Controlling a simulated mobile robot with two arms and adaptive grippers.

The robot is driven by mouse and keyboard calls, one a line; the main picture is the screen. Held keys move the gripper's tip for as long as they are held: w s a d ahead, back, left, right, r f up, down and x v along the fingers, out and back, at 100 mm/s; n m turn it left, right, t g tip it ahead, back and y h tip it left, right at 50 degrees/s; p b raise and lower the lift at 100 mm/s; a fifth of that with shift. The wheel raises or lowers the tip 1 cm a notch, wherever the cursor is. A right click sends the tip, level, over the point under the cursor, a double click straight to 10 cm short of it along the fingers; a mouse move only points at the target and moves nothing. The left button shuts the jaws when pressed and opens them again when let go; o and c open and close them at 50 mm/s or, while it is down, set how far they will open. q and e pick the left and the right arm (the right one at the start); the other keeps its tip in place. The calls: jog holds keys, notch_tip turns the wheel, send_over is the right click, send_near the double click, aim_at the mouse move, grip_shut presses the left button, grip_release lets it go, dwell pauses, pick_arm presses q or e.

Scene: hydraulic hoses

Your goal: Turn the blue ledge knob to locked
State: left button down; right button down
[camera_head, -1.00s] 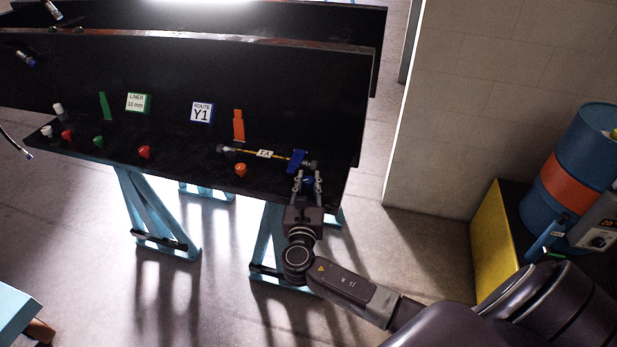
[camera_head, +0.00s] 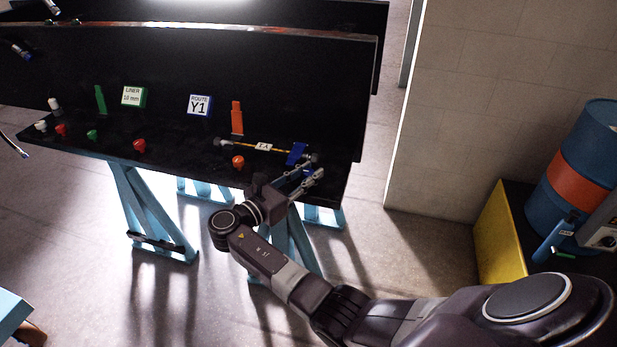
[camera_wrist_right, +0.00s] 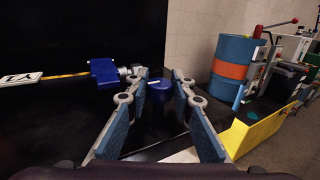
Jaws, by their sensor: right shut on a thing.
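The blue ledge knob (camera_wrist_right: 158,91) shows between the finger pads of my right gripper (camera_wrist_right: 155,93) in the right wrist view. In the head view my right gripper (camera_head: 313,172) reaches the right end of the black ledge from the front left, with its fingers closed around the knob, which they mostly hide. No lock marking is readable, so I cannot tell the knob's setting. My left gripper is not in view.
A blue block (camera_head: 296,154) on a yellow hose with a white tag (camera_head: 263,147) lies just behind the gripper. A blue drum (camera_head: 580,160) stands far right.

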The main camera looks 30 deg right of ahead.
jog(key=shift+r, duration=0.15)
dwell(0.3)
jog(key=c, duration=1.7)
grip_release()
jog(key=shift+o, duration=0.2)
jog(key=shift+a, duration=0.15)
jog(key=v, duration=0.7)
jog(key=shift+s+a, duration=0.1)
jog(key=shift+a, duration=0.2)
